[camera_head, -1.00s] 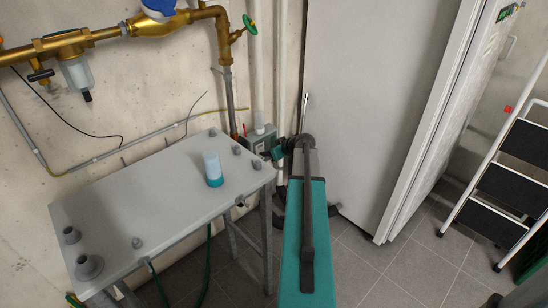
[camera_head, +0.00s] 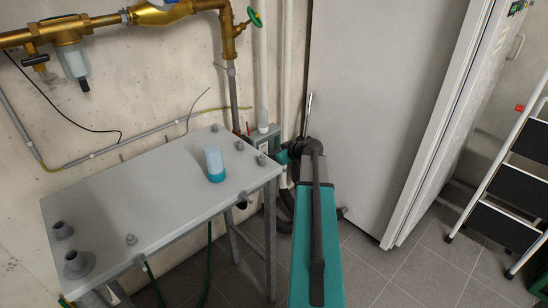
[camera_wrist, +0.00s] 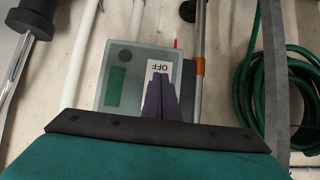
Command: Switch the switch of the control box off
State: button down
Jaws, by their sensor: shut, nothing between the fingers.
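The control box (camera_wrist: 118,60) is a grey-green box on the wall, seen face-on in the wrist view. It has a green panel (camera_wrist: 115,88), a dark round spot (camera_wrist: 125,56) and a white label reading OFF (camera_wrist: 160,67). A small red piece (camera_wrist: 176,43) shows at its upper right edge. My gripper (camera_wrist: 159,80) is shut and empty, its dark fingers in front of the box just below the OFF lettering. They cover what lies beneath; I cannot tell whether they touch it. In the head view the box (camera_head: 262,136) shows behind the table's far right corner, partly hidden.
A grey table (camera_head: 130,190) with a blue-and-white cup (camera_head: 214,164) stands left of my arm. Pipes run beside the box. A coiled green hose (camera_wrist: 245,80) hangs to its right. A white cabinet (camera_head: 385,100) and a step ladder (camera_head: 505,190) stand at right.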

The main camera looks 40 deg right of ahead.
jog(key=shift+r, duration=0.1)
jog(key=shift+r, duration=0.7)
